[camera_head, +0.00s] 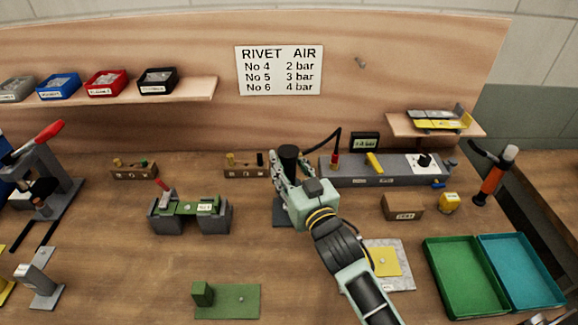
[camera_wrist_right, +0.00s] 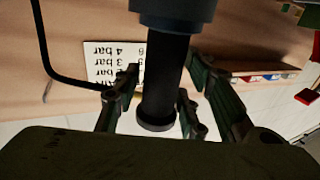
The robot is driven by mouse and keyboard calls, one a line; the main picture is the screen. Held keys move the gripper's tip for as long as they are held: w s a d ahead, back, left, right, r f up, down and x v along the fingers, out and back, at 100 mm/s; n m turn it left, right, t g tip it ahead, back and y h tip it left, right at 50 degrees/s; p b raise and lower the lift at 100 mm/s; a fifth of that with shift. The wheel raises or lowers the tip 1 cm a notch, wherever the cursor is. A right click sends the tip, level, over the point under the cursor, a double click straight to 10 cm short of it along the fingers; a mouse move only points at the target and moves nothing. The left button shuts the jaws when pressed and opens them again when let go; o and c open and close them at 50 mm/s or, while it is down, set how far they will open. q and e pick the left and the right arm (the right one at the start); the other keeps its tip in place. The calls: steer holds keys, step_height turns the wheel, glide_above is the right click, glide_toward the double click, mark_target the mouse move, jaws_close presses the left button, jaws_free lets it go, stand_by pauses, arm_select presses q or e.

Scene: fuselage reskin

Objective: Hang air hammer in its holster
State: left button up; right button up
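The air hammer (camera_head: 289,153) is a dark, upright cylinder with a black hose, left of the grey air unit. My right gripper (camera_head: 288,175) reaches it from the front right, with its fingers on either side. In the right wrist view, the black handle (camera_wrist_right: 162,85) stands between the fingers (camera_wrist_right: 160,100), with a visible gap at the left finger, so the gripper looks open. A dark grey base (camera_head: 281,213), perhaps the holster's, shows below the gripper. The gripper hides the tool's lower part and whether it sits in a holster.
A green block in a grey cradle (camera_head: 190,215) stands to the left. The grey air unit (camera_head: 385,172) lies behind to the right. A yellow sheet on a pale plate (camera_head: 382,262) lies near my forearm. Green (camera_head: 462,280) and teal (camera_head: 522,272) trays are at the right.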

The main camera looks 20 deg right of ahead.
steer(key=shift+o, duration=0.9)
steer(key=shift+r, duration=0.1)
steer(key=shift+f, duration=0.35)
steer(key=shift+s, duration=0.1)
steer(key=s+d, duration=0.1)
steer(key=s, duration=1.1)
steer(key=shift+r, duration=0.3)
